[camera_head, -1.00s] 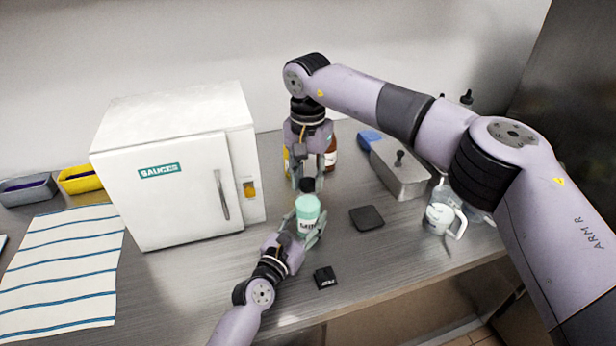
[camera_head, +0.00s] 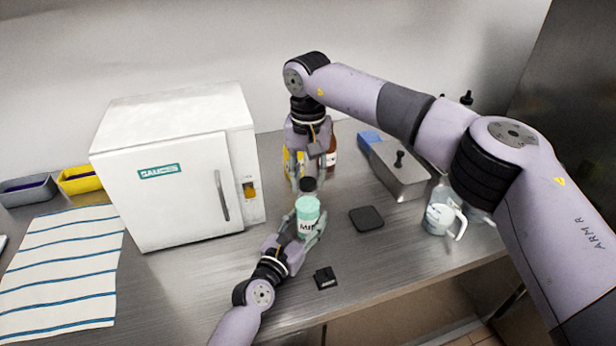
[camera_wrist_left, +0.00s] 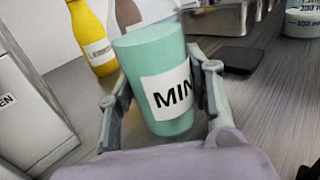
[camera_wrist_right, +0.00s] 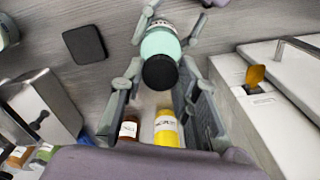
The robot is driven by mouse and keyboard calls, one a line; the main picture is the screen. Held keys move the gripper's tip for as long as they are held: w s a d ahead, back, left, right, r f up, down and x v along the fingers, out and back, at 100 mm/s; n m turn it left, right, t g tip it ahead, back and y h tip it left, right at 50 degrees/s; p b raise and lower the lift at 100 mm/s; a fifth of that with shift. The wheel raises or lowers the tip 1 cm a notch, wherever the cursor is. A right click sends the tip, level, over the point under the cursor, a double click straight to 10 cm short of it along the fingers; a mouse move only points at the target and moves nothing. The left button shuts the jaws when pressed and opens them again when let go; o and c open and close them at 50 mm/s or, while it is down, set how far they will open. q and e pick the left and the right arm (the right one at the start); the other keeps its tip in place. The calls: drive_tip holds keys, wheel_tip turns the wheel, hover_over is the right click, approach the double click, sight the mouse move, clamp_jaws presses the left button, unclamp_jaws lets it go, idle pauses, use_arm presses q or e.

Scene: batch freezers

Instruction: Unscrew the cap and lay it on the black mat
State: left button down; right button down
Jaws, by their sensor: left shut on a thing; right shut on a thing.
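My right gripper (camera_head: 308,180) reaches down from above and is shut on the cap, which shows in the right wrist view (camera_wrist_right: 160,72).
A white sauces cabinet (camera_head: 170,185) stands left. A small black labelled block (camera_head: 325,278) lies near the front edge. Yellow (camera_wrist_right: 166,130) and brown (camera_wrist_right: 128,130) bottles stand behind. The counter around the mat is clear.

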sight(308, 182)
drive_tip(key=shift+r, duration=1)
drive_tip(key=shift+r, duration=0.1)
drive_tip(key=shift+r, duration=1.9)
use_arm(q)
drive_tip(key=c, duration=0.7)
unclamp_jaws()
drive_tip(key=shift+s, duration=0.1)
